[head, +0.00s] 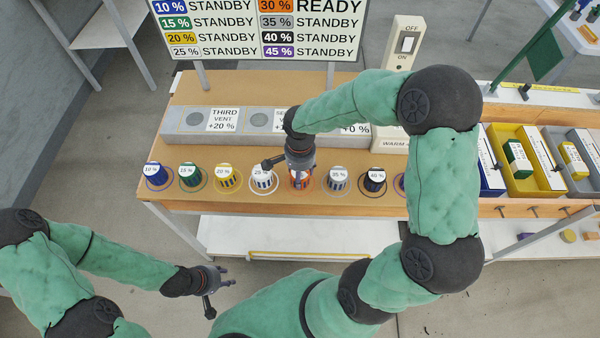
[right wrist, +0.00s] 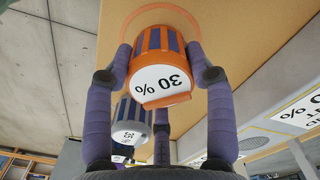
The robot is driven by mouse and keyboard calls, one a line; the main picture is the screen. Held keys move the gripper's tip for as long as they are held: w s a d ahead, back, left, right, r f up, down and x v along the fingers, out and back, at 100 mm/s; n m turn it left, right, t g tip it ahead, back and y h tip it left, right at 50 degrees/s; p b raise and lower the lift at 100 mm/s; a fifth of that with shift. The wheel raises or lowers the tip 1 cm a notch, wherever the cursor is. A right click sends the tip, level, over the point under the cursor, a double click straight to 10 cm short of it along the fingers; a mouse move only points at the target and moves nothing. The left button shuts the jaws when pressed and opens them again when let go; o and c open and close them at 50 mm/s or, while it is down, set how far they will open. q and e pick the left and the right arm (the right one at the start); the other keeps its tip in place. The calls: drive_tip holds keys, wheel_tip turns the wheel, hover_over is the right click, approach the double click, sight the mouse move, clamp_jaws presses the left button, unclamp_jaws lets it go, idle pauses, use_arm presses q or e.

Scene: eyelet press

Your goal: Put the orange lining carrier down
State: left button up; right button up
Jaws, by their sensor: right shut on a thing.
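The orange lining carrier (right wrist: 160,70), orange with purple-blue panels and a white "30 %" label, is between the fingers of my right gripper (right wrist: 165,75) in the right wrist view. In the head view the carrier (head: 302,181) is mostly hidden beneath my right gripper (head: 301,170), which points down at the row of carriers. An orange ring (right wrist: 190,12) on the tabletop shows around the carrier's far end. I cannot tell whether its base touches the table. My left gripper (head: 222,291) is open and empty, low at the left, away from the table.
The row also holds a white "25 %" carrier (head: 262,179) to the left and a grey "35 %" carrier (head: 337,180) to the right, both close. A grey block with wells (head: 185,121) stands behind. The sign (head: 262,28) reads READY at 30 %. Colored bins (head: 510,160) are at right.

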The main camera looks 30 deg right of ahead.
drive_tip(key=shift+f, duration=0.15)
drive_tip(key=o, duration=1.3)
drive_tip(key=shift+r, duration=0.2)
wheel_tip(320, 180, up, 12)
drive_tip(key=p, duration=0.3)
